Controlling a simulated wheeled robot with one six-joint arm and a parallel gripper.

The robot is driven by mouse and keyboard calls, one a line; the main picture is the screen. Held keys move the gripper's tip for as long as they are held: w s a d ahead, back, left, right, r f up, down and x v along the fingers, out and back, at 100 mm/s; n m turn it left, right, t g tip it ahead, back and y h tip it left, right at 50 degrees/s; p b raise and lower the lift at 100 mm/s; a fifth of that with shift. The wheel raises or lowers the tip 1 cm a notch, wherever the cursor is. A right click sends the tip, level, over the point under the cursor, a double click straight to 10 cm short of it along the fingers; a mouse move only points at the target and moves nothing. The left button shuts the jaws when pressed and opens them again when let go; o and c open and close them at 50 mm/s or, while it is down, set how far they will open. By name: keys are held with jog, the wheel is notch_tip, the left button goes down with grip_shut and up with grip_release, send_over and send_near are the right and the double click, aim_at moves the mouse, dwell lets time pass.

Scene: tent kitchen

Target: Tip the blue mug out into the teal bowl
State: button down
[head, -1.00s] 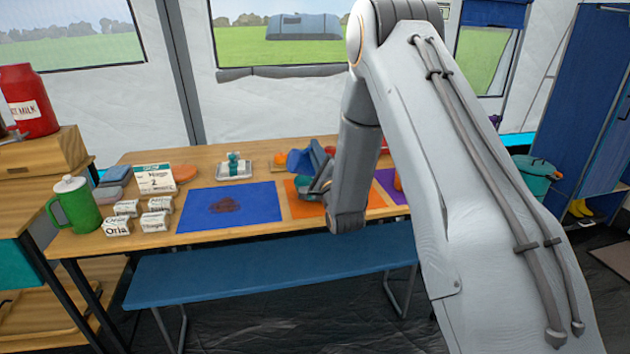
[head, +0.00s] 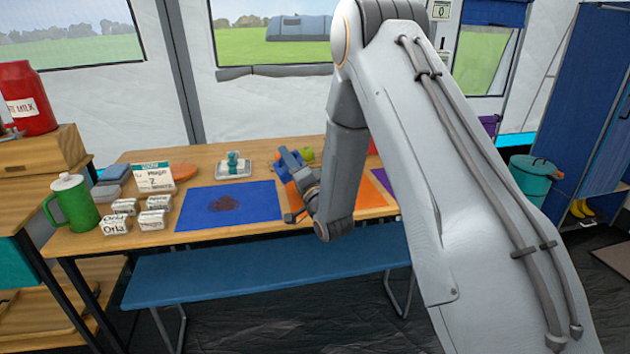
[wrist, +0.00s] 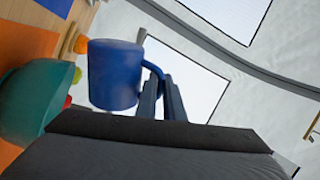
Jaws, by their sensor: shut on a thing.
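My gripper (wrist: 162,98) is shut on the blue mug (wrist: 112,75), its fingers at the handle. In the wrist view, where the table lies to the left, the mug is on its side above the table, handle upward. Its opening and contents cannot be made out. The teal bowl (wrist: 38,105) is below and beside the mug, apart from it, over the orange mat (wrist: 35,35). A small red thing (wrist: 68,101) shows at the bowl's rim. In the head view my gripper (head: 284,168) is over the table; the arm and gripper hide the bowl and most of the mug.
An orange thing (wrist: 81,44) and a yellow-green one (wrist: 76,75) are close to the mug. A stained blue mat (head: 255,212) lies left of my gripper. Farther left are several white labelled blocks (head: 153,219) and a green jug (head: 71,203). A blue bench (head: 230,280) runs along the front.

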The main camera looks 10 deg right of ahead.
jog(key=shift+a+f+n+y, duration=0.3)
jog(key=shift+f+n, duration=0.2)
jog(key=shift+n, duration=0.2)
jog(key=a+f+n+g+b, duration=0.1)
jog(key=a+f+n, duration=0.1)
jog(key=f+n, duration=0.1)
jog(key=s+a+f+n+g+y+b, duration=0.1)
jog(key=a+f+n, duration=0.2)
jog(key=n, duration=0.2)
jog(key=a+f+n+g+y+b, duration=0.1)
jog(key=a+f+n+g, duration=0.1)
jog(key=f+n, duration=0.1)
jog(key=shift+s+a+f+n, duration=0.1)
jog(key=shift+s+a+n, duration=0.15)
jog(key=shift+n, duration=0.65)
jog(key=shift+s+a+f+n+g, duration=0.2)
jog(key=shift+a+f+n+g, duration=0.35)
jog(key=shift+n, duration=0.55)
jog(key=shift+f, duration=0.2)
